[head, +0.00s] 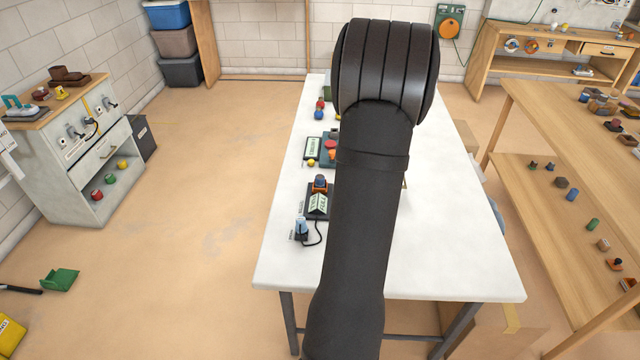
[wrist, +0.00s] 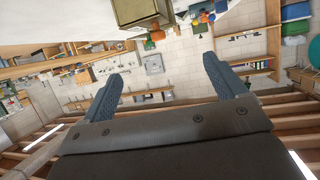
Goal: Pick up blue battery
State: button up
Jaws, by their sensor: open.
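A light-blue upright item (head: 302,225) stands in a small dark holder with a black cable, near the left edge of the white table (head: 440,250). It may be the blue battery, but its label is too small to read. A small blue round item (head: 318,115) sits farther back on the same edge. My arm covers the table's middle in the head view and hides my gripper there. In the wrist view my gripper (wrist: 164,70) is open, with two blue-grey fingers wide apart and nothing between them. I cannot identify a blue battery in the wrist view.
Dark stands with green-white displays (head: 318,204) line the table's left side. In the wrist view an olive box (wrist: 138,10) is at the top edge. A wooden shelf unit (head: 550,130) stands right. The table's front right is clear.

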jog(key=c, duration=0.7)
jog(key=shift+o, duration=0.2)
jog(key=n+g+y, duration=0.2)
jog(key=n+g, duration=0.5)
jog(key=n, duration=0.6)
send_near(320, 177)
jog(key=s+f, duration=0.1)
jog(key=f, duration=0.1)
jog(key=s+d+f, duration=0.2)
jog(key=f, duration=0.1)
jog(key=shift+s+f, duration=0.1)
jog(key=shift+f, duration=0.2)
jog(key=w+a+r+n+g+h, duration=0.25)
jog(key=a+r+n, duration=0.2)
jog(key=r, duration=0.25)
jog(key=w+a+r+n+g+h, duration=0.2)
jog(key=w+a+r+n+g, duration=0.15)
jog(key=r+n, duration=0.2)
jog(key=shift+t, duration=0.4)
jog(key=x, duration=1.1)
jog(key=w+x, duration=0.1)
jog(key=x, duration=0.4)
jog(key=shift+a+f, duration=0.1)
jog(key=shift+f, duration=0.1)
